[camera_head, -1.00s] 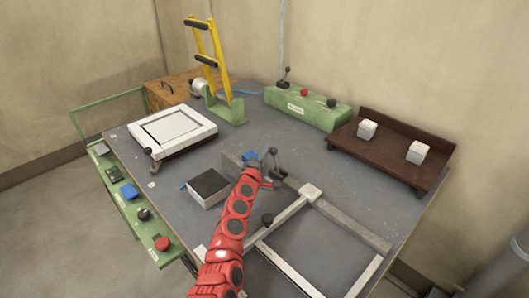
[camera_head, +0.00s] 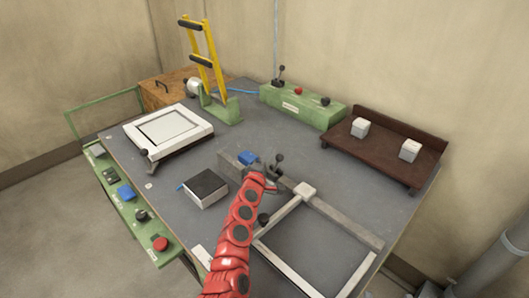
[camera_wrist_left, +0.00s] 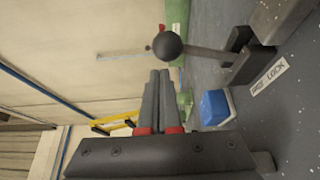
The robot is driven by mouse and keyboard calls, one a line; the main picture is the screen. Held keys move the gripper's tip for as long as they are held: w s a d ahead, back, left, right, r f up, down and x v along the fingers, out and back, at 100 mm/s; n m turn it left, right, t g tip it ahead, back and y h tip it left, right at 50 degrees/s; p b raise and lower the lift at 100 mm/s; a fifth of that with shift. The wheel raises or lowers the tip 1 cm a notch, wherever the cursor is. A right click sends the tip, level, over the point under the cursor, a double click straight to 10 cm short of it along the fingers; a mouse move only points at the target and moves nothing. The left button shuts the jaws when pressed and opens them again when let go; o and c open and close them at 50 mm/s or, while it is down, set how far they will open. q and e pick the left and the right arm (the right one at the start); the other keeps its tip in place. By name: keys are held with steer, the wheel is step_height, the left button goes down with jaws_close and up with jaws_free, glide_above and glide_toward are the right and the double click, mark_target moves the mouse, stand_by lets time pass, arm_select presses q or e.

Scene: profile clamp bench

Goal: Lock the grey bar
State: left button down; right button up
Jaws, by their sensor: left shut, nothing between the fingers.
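The grey bar (camera_head: 345,222) lies diagonally across the bench, along the far side of a pale frame. A clamp lever with a black ball knob (camera_head: 280,158) stands at the bar's left part, and the knob also shows in the left wrist view (camera_wrist_left: 167,45). Its rod slopes to a dark bracket (camera_wrist_left: 240,62) beside a LOCK label (camera_wrist_left: 270,76). My left gripper (camera_head: 267,168) is shut and empty, close beside the lever. In the wrist view its fingers (camera_wrist_left: 158,92) sit just below the knob; whether they touch it I cannot tell. My right gripper is out of view.
A blue block (camera_head: 247,157) sits close to the gripper. A second black knob (camera_head: 264,219) stands on the frame (camera_head: 290,270). A black-topped box (camera_head: 205,188), a white-framed panel (camera_head: 168,130), a green control box (camera_head: 300,107) and a brown shelf (camera_head: 378,155) surround the area.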

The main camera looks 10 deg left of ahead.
arm_select(q)
steer(key=shift+s+d, duration=0.25)
steer(key=shift+d, duration=0.05)
stand_by(0.5)
steer(key=s+a+b, duration=0.1)
steer(key=s, duration=1.6)
steer(key=shift+s+a+b, duration=0.15)
steer(key=shift+a+b, duration=0.2)
steer(key=shift+b, duration=0.05)
steer(key=shift+f, duration=0.15)
